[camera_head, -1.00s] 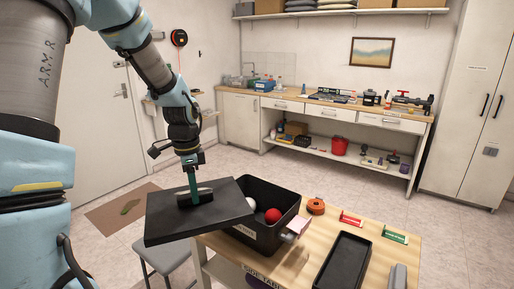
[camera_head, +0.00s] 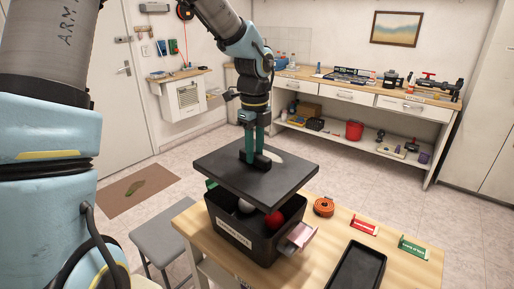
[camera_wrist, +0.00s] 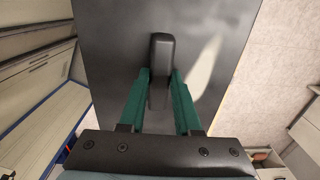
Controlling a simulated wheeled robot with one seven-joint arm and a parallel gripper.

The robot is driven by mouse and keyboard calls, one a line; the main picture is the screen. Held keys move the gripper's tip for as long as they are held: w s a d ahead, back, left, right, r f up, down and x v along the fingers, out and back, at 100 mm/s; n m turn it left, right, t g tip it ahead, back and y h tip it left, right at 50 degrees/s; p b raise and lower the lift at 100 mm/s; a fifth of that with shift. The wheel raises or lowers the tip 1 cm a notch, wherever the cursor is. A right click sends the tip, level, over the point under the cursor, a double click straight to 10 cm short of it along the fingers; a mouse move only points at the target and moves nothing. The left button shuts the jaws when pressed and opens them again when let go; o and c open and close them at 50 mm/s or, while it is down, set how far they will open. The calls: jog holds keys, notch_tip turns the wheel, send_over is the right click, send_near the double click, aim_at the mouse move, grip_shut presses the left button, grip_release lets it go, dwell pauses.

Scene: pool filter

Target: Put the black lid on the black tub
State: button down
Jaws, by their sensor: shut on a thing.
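The black lid (camera_head: 285,180) is a flat rectangular plate with a raised handle. My gripper (camera_head: 255,158) is shut on the lid's handle and holds the lid above the black tub (camera_head: 243,240), a little apart from it. In the wrist view the lid (camera_wrist: 110,50) fills the middle, with the green fingers of my gripper (camera_wrist: 160,85) on either side of the handle (camera_wrist: 161,55). The lid hides the tub's far rim.
A pink item (camera_head: 299,236) sticks out at the tub's right side. A grey stool (camera_head: 167,240) stands left.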

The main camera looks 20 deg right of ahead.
jog(key=shift+r+p, duration=0.15)
jog(key=shift+p, duration=0.35)
notch_tip(320, 180, down, 10)
jog(key=b, duration=0.5)
jog(key=shift+r, duration=0.25)
jog(key=shift+f+b, duration=0.35)
jog(key=shift+f, duration=0.45)
dwell(0.5)
jog(key=c, duration=0.5)
grip_release()
notch_tip(320, 180, up, 11)
jog(key=shift+f+b, duration=0.1)
jog(key=shift+b, duration=0.8)
